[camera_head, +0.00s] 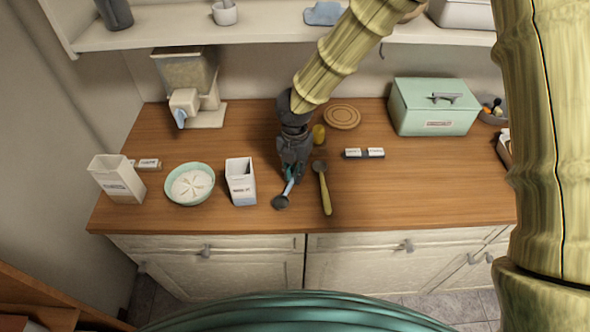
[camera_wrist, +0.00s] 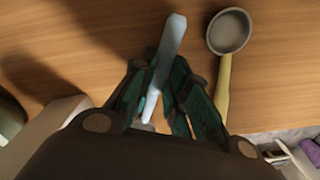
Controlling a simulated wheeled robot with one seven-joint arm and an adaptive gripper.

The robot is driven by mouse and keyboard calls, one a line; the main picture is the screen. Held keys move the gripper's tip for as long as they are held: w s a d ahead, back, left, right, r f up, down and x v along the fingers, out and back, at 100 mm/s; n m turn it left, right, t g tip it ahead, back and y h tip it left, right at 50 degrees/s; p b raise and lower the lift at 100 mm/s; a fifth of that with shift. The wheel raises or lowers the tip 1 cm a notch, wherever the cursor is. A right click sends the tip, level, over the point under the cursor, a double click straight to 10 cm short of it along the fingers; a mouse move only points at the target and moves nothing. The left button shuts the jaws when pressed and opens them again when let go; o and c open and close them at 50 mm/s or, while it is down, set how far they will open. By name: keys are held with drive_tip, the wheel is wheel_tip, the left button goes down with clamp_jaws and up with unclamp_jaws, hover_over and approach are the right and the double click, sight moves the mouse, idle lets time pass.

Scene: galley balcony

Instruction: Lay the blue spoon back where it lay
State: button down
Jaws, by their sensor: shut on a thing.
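The blue spoon has a light blue handle (camera_head: 289,187) and a dark grey bowl (camera_head: 280,202). My gripper (camera_head: 292,176) is shut on its handle, low over the middle of the wooden counter; the bowl points to the front left. I cannot tell whether the spoon touches the counter. A spoon with a yellow handle (camera_head: 325,194) lies to the right, apart from it; it also shows in the wrist view (camera_wrist: 223,80).
A white carton (camera_head: 241,182) and a mint bowl (camera_head: 190,184) stand left of my gripper. A yellow object (camera_head: 319,134) is close behind. The counter's front right (camera_head: 420,197) is clear.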

drive_tip(key=shift+f, duration=0.3)
drive_tip(key=c, duration=1.3)
unclamp_jaws()
wheel_tip(320, 180, up, 12)
